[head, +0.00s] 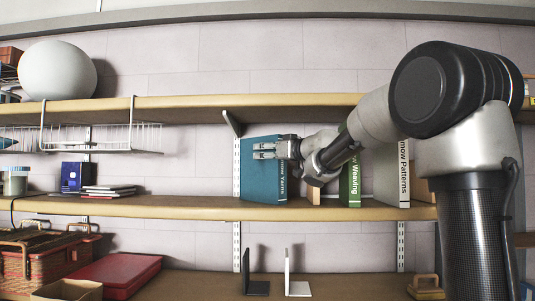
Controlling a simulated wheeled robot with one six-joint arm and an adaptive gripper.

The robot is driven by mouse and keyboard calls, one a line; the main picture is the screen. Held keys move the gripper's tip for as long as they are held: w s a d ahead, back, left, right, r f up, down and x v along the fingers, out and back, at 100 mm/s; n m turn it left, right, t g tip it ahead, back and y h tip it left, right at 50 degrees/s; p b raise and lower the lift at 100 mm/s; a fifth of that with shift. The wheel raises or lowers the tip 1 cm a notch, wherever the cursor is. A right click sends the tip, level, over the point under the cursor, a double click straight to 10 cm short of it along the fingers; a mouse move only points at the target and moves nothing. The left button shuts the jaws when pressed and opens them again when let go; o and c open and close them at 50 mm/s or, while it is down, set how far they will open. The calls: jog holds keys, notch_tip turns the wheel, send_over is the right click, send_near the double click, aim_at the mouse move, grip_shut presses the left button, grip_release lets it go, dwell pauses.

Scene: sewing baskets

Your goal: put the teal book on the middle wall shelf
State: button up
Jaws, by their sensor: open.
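The teal book (258,178) is upright on the middle wall shelf (170,206), its spine with white lettering facing right of centre. Its lower edge appears to rest on the shelf board. My gripper (264,150) is open, with its fingers pointing left across the upper part of the book. The fingers hide a little of the cover and the top of the spine. I cannot tell whether they touch the book.
A green book (350,180) and a white book (398,182) stand to the right, partly behind my arm. A tan block (314,196) is beside the teal book. A blue box (71,177) and flat books (108,190) lie left. Bookends (297,287) stand below.

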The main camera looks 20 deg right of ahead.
jog(key=v, duration=1.2)
jog(key=shift+r, duration=0.1)
